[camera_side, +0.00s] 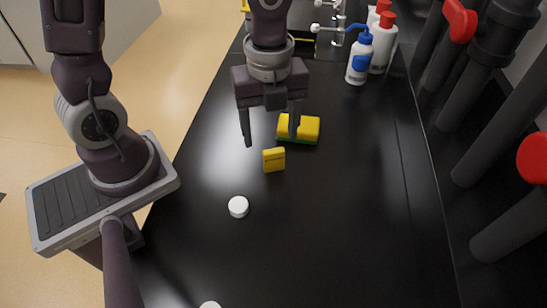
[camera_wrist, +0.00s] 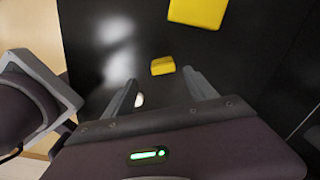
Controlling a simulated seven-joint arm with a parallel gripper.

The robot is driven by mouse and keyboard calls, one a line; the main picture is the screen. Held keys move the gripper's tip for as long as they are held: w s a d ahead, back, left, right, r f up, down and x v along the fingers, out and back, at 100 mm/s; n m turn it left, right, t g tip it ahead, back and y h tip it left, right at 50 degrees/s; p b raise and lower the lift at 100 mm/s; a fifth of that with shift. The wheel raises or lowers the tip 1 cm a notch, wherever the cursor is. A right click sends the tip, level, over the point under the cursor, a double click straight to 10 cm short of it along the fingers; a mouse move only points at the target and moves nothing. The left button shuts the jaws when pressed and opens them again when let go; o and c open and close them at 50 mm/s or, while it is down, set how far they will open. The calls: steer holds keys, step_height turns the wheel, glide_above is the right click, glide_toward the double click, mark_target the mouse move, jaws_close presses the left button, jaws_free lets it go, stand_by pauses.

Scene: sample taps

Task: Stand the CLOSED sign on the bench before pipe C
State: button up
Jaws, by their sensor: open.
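A small yellow block-like piece (camera_side: 273,160), which looks like the sign, stands on the black bench; faint dark marks show on its face, too small to read. It also shows in the wrist view (camera_wrist: 163,67), just beyond the fingertips and between their lines. My gripper (camera_side: 271,138) is open and empty, its fingers pointing down above the bench near the yellow piece. Its fingers also show in the wrist view (camera_wrist: 160,80). Dark pipes (camera_side: 489,118) line the right side, some with red handles (camera_side: 460,20). No letters show, so I cannot tell which is C.
A yellow and green sponge (camera_side: 308,129) lies close behind the yellow piece; one finger overlaps it in the side view. A white cap (camera_side: 238,206) lies nearer. Bottles (camera_side: 359,60) and metal taps (camera_side: 331,27) stand at the back. The bench (camera_side: 350,220) is clear at front right.

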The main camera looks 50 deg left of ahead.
mark_target(274, 151)
steer(key=f, duration=0.7)
steer(key=shift+w+d, duration=0.1)
steer(key=shift+w, duration=0.2)
jaws_close()
step_height(274, 151, up, 10)
steer(key=shift+r, duration=0.1)
steer(key=shift+w+d, duration=0.15)
steer(key=shift+w, duration=0.2)
steer(key=w+d+m, duration=0.2)
steer(key=w+d, duration=0.1)
steer(key=w, duration=0.5)
steer(key=w+d+m, duration=0.3)
steer(key=w, duration=0.5)
step_height(274, 151, down, 10)
steer(key=shift+d+r, duration=0.1)
steer(key=shift+d, duration=0.05)
